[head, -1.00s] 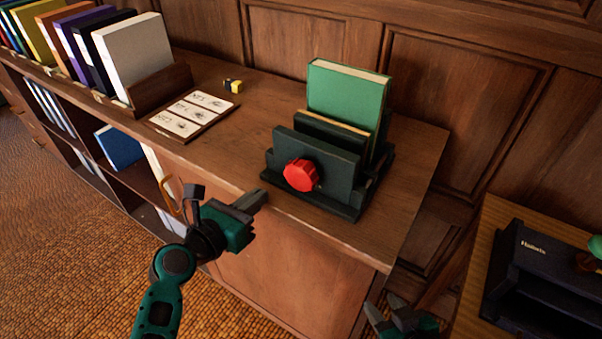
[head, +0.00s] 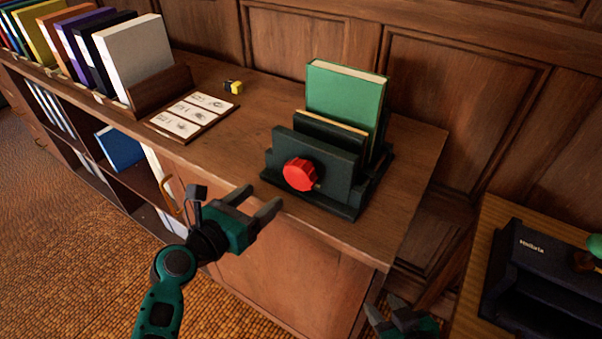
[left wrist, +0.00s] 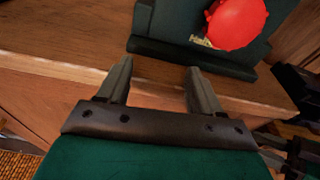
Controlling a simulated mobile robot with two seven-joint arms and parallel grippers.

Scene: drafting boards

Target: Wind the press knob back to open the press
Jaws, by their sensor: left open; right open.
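The press (head: 318,141) is a dark green stand on the wooden cabinet top, with a red knob (head: 300,174) on its front plate. A green book (head: 345,97) stands upright in it, with a dark book (head: 330,128) in front. My left gripper (head: 261,200) is open and empty at the cabinet's front edge, left of and below the knob, not touching it. In the left wrist view the knob (left wrist: 236,22) shows beyond the fingertips, up and to the right. My right gripper (head: 383,312) is at the bottom edge, partly cut off, open and away from the press.
Several books and binders (head: 135,55) stand in a holder at the left. A picture card tray (head: 194,114) and a small yellow and black object (head: 233,87) lie on the cabinet top (head: 245,140). A dark device (head: 525,270) sits on a separate table at the right.

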